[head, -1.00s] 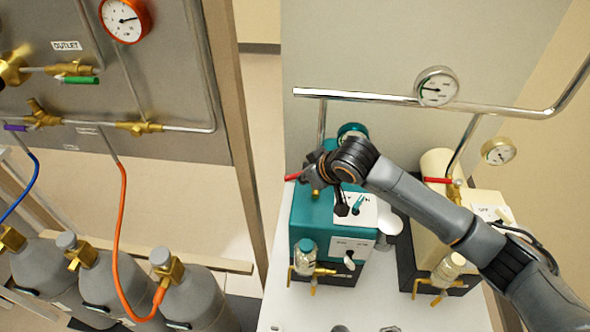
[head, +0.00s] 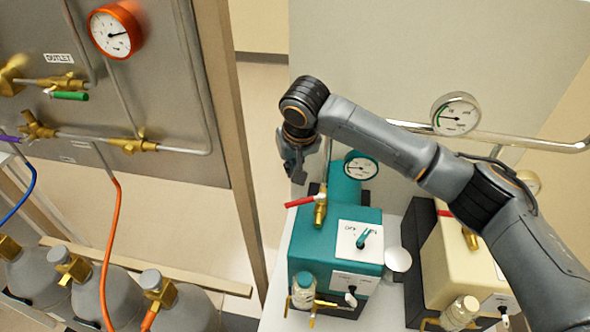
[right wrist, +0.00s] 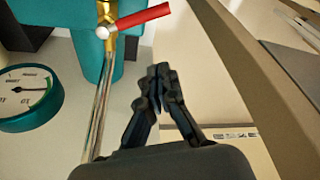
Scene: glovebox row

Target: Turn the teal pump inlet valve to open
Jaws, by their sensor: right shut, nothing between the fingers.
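The teal pump (head: 335,238) stands on a white bench in the head view. Its inlet valve has a brass body (head: 320,210) and a red lever (head: 302,202) sticking out to the left. In the right wrist view the red lever (right wrist: 145,18) lies crosswise to the steel pipe (right wrist: 102,100) below the brass body. My right gripper (head: 297,172) hangs above and behind the lever, apart from it. Its fingers (right wrist: 162,75) are shut and empty, with the lever beyond their tips. My left gripper is not in view.
A teal-rimmed gauge (head: 361,166) sits behind the pump, close to my right arm. A cream pump (head: 450,255) stands to the right. A steel pipe with a gauge (head: 455,114) runs behind my arm. A wooden post (head: 228,150) rises left of the bench.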

